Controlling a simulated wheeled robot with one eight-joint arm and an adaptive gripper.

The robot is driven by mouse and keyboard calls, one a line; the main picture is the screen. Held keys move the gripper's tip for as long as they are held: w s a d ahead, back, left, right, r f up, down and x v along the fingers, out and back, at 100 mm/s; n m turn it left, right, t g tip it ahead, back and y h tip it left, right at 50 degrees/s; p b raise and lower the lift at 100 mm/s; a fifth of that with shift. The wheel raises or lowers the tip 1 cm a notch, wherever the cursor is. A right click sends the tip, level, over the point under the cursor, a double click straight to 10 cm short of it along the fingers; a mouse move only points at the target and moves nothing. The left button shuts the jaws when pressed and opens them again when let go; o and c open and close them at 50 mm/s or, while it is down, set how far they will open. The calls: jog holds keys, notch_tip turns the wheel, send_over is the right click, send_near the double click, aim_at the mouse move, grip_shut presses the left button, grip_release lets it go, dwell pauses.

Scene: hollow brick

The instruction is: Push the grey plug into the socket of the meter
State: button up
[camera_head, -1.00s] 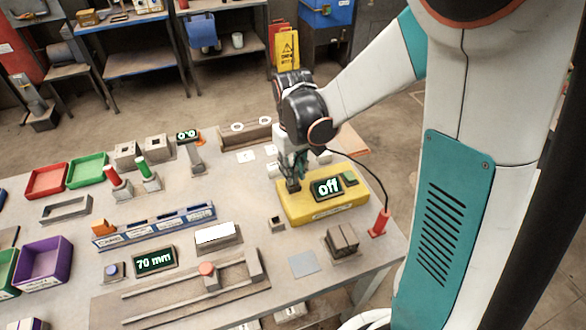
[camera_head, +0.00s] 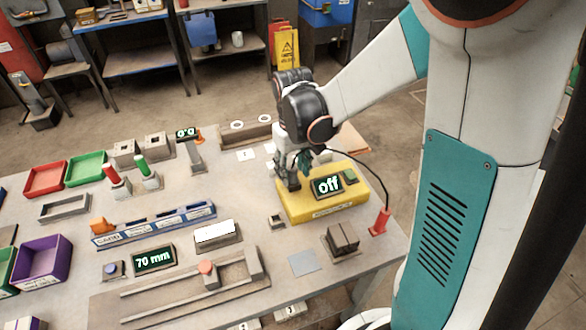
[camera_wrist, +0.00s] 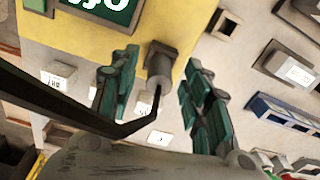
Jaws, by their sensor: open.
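The yellow meter (camera_head: 322,205) stands on the right part of the table, and its display (camera_head: 327,187) reads "off". In the wrist view the grey plug (camera_wrist: 159,72) stands at the dark socket block (camera_wrist: 163,52) on the meter's edge, with a black cable (camera_wrist: 147,112) running from it. I cannot tell how deep the plug sits. My gripper (camera_wrist: 161,68) is open, its teal fingers apart on either side of the plug. In the head view my gripper (camera_head: 297,170) is at the meter's left end and hides the plug.
A red cable post (camera_head: 380,222) stands at the table's right edge. A brown block fixture (camera_head: 342,240), a grey square plate (camera_head: 304,263) and a small socket piece (camera_head: 277,221) lie in front of the meter. A blue-white rack (camera_head: 155,227) is to the left.

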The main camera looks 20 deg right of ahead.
notch_tip(320, 180, up, 12)
jog(key=shift+f, duration=0.15)
dwell(0.3)
jog(key=shift+s, duration=0.1)
jog(key=s+r+m+t, duration=0.1)
jog(key=s+r+t, duration=0.2)
jog(key=s+t, duration=0.4)
jog(key=shift+s+r+m, duration=0.2)
jog(key=shift+s+m, duration=0.2)
jog(key=shift+s, duration=3.55)
jog(key=shift+d, duration=0.1)
